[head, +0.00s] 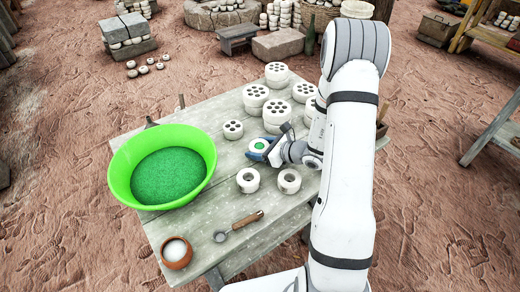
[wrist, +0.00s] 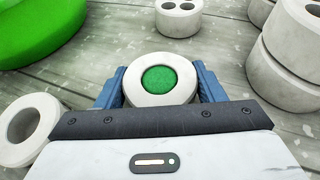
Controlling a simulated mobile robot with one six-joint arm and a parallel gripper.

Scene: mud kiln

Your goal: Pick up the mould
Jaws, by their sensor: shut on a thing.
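The mould (head: 259,146) is a small white ring with a green-filled centre. It also shows in the wrist view (wrist: 136,98), between the two blue fingers. My gripper (head: 266,152) is shut on it, with one finger against each side. The mould looks upright, with its green top facing up. Its near lower side is hidden by my gripper, and I cannot tell whether its base touches the table (head: 222,205).
A green basin (head: 118,188) of green powder stands left. Two white rings (head: 248,180) (head: 290,181) lie in front of my gripper. A small holed block (head: 233,129) and stacked holed blocks (head: 256,97) stand behind. A ladle (head: 240,225) and clay pot (head: 176,252) are at the front.

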